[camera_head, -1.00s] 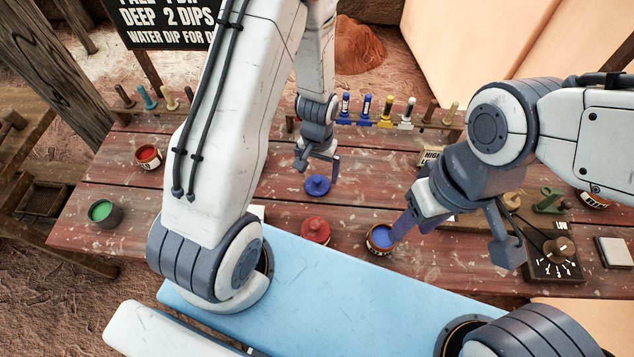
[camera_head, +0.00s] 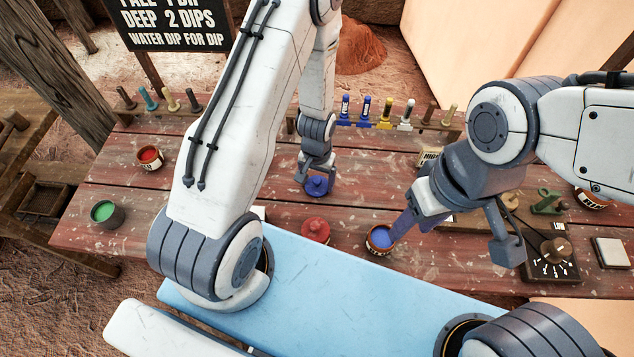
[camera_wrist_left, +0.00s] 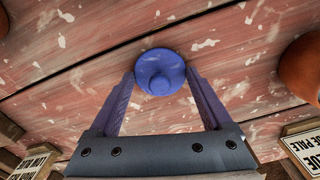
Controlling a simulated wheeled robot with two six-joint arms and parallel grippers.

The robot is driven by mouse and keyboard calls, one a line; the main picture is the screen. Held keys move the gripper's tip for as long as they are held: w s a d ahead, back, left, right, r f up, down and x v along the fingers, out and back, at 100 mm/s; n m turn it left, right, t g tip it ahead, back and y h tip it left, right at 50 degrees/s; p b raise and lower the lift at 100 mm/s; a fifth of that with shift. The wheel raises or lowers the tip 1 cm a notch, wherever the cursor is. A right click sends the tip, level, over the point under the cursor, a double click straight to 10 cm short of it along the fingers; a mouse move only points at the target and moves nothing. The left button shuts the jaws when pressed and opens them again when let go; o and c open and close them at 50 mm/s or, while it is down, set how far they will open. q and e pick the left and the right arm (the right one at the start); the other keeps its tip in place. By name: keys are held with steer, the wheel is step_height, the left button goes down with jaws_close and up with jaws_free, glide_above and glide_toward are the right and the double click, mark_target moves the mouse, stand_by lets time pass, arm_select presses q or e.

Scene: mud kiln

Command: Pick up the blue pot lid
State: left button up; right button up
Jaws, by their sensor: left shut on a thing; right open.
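The blue pot lid (camera_head: 317,187) lies on the red-brown wooden table (camera_head: 290,205), with a round knob on top. My left gripper (camera_head: 317,180) is down at the lid, with one finger on each side of it. In the left wrist view the lid (camera_wrist_left: 160,72) sits between the tips of the left gripper's fingers (camera_wrist_left: 160,85), which are shut on it. No gap between lid and table can be made out. My right gripper (camera_head: 450,232) is open above the table at the right, near a pot of blue glaze (camera_head: 380,239).
A red lid (camera_head: 316,230) lies nearer me. Pots of red (camera_head: 150,157) and green glaze (camera_head: 106,213) stand at the left. A rack of coloured-handled tools (camera_head: 385,121) runs along the back edge. A dial box (camera_head: 552,262) stands at the right.

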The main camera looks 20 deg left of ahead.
mark_target(318, 179)
arm_select(q)
steer(key=shift+r, duration=0.5)
step_height(318, 179, up, 3)
steer(key=shift+w+d+r+b, duration=0.1)
steer(key=shift+d+r+b, duration=0.1)
steer(key=shift+b, duration=0.35)
steer(key=d+r+b, duration=0.1)
steer(key=d+r, duration=0.5)
steer(key=d, duration=0.5)
steer(key=shift+d+r+b, duration=0.15)
steer(key=shift+r+b, duration=0.2)
steer(key=shift+b, duration=0.05)
